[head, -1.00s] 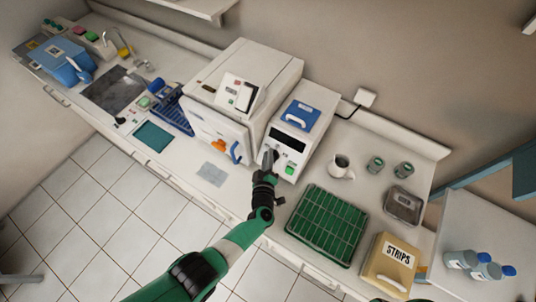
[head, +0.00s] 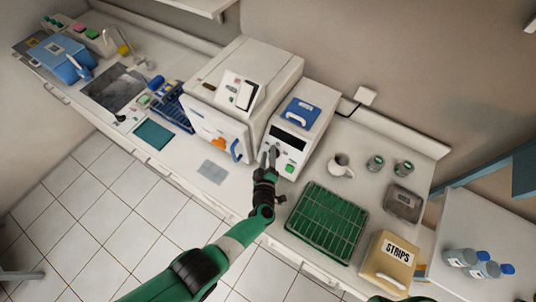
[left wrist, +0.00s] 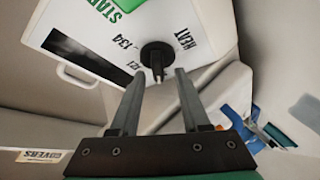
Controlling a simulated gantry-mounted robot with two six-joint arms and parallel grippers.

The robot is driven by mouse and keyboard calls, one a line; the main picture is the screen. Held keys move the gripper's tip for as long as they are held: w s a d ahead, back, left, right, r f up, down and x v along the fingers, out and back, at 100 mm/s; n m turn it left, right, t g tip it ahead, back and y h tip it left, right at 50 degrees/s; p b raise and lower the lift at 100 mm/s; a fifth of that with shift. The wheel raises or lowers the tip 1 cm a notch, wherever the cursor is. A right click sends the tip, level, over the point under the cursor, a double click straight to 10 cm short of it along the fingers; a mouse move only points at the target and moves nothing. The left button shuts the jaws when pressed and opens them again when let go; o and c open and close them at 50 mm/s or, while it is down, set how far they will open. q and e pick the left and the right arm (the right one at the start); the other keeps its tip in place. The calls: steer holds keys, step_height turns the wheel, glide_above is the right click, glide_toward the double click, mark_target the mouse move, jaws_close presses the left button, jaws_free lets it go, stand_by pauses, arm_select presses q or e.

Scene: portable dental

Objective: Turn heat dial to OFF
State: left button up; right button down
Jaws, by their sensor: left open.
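The heat dial (left wrist: 157,52) is a black round knob with a raised grip, on the white front panel of a box-shaped device (head: 302,118). In the left wrist view, "HEAT", "134" and part of a green "START" label surround it. My left gripper (left wrist: 158,76) is open, with its two fingertips on either side of the dial's grip and gaps on both sides. Touch cannot be made out. In the head view, my left gripper (head: 270,152) is at the device's front and hides the dial. My right gripper is not in view.
A larger white machine (head: 222,122) with an orange and blue handle stands left of the device. Counter room is free in front of the device.

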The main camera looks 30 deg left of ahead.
arm_select(q)
steer(key=p+v, duration=0.7)
steer(key=v, duration=0.4)
steer(key=shift+s+d, duration=0.2)
steer(key=shift+s, duration=0.05)
